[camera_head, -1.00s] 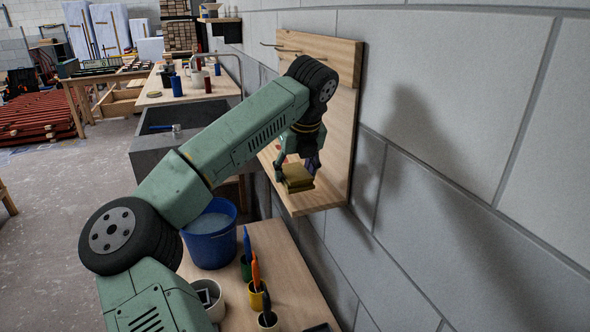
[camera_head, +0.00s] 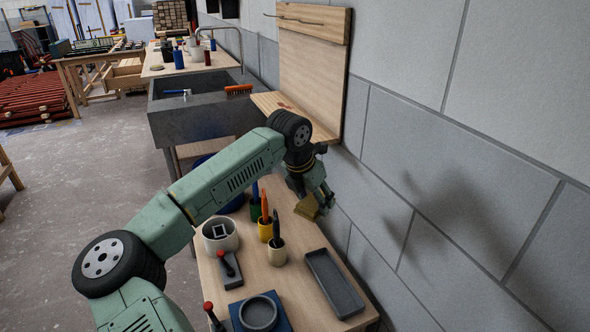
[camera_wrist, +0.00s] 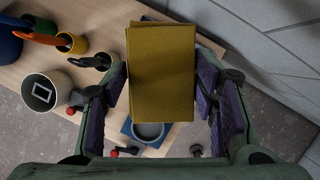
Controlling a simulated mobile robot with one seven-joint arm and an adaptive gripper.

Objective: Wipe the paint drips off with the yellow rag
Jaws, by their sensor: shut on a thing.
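My gripper (camera_head: 318,196) is shut on the folded yellow rag (camera_head: 309,208) and holds it above the workbench, near the wall. In the wrist view the rag (camera_wrist: 162,72) sits between the two fingers and hides part of the bench below. The wooden board (camera_head: 311,75) on the wall has a shelf at its foot. A small red paint mark (camera_head: 284,106) shows on that shelf. My arm hides part of the shelf, and other drips are too small to make out.
On the bench (camera_head: 290,290) stand yellow and cream cups (camera_head: 277,250) with tools, a white pot (camera_head: 220,234) and a blue plate with a grey dish (camera_head: 259,313). An empty grey tray (camera_head: 334,283) lies near the wall. A blue bucket is mostly behind my arm. A grey sink (camera_head: 195,110) stands beyond.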

